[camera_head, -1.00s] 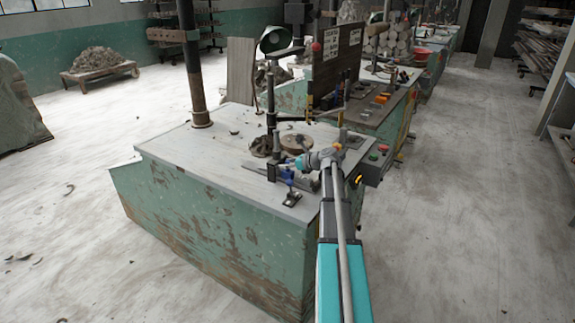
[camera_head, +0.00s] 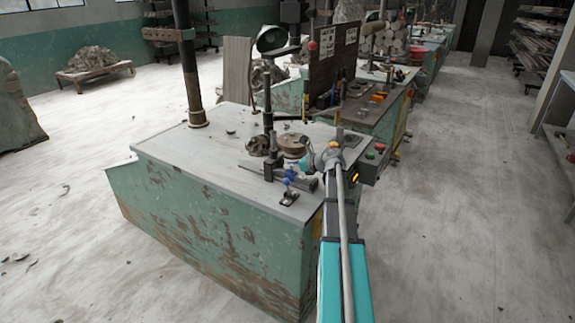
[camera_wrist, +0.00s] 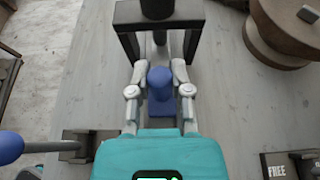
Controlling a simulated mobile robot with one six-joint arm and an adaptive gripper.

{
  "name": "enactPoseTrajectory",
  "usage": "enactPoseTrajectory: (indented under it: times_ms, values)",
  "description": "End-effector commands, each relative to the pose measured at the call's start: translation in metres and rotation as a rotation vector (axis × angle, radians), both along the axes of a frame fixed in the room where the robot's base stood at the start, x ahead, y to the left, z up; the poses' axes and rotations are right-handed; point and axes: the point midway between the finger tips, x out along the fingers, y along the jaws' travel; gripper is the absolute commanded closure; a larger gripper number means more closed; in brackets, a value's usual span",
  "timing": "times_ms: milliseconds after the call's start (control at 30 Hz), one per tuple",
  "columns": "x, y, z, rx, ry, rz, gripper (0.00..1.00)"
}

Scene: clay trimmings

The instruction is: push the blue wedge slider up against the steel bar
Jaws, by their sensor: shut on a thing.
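My gripper (camera_wrist: 159,72) points ahead over the bench top in the wrist view. Its two fingers are shut on the blue wedge slider (camera_wrist: 160,104), one at each side of its rounded blue knob. The slider has a flat blue base resting low between the fingers. Straight ahead of it stands a dark bracket with a black post, and a grey upright shows inside the bracket. I cannot tell for certain which part is the steel bar, nor whether the slider touches it. In the head view my gripper (camera_head: 305,161) is small above the right of the bench; the slider is not clear there.
A round brown wheel (camera_wrist: 285,30) stands at the upper right of the wrist view. A blue-knobbed steel rod (camera_wrist: 50,145) lies at the left. A dark "FREE" block (camera_wrist: 277,166) is at the lower right. The bench's left part (camera_head: 185,155) is mostly clear.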

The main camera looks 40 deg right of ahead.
Motion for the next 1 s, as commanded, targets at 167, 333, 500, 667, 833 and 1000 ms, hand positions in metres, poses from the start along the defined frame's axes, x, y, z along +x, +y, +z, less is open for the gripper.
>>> enactPoseTrajectory:
  times_ms: [167, 333, 500, 667, 833, 1000]
  values:
    - [-0.001, 0.000, -0.001, -0.002, 0.002, 0.000, 0.69]
    - [-0.001, 0.000, -0.001, -0.001, 0.003, 0.000, 0.39]
    - [0.000, 0.000, 0.000, -0.001, 0.002, 0.000, 0.39]
    - [0.000, 0.000, 0.000, -0.001, 0.002, 0.000, 0.39]
    - [0.003, 0.001, 0.000, -0.001, 0.002, 0.000, 0.39]
    - [0.012, 0.005, 0.000, 0.000, 0.002, 0.001, 0.39]
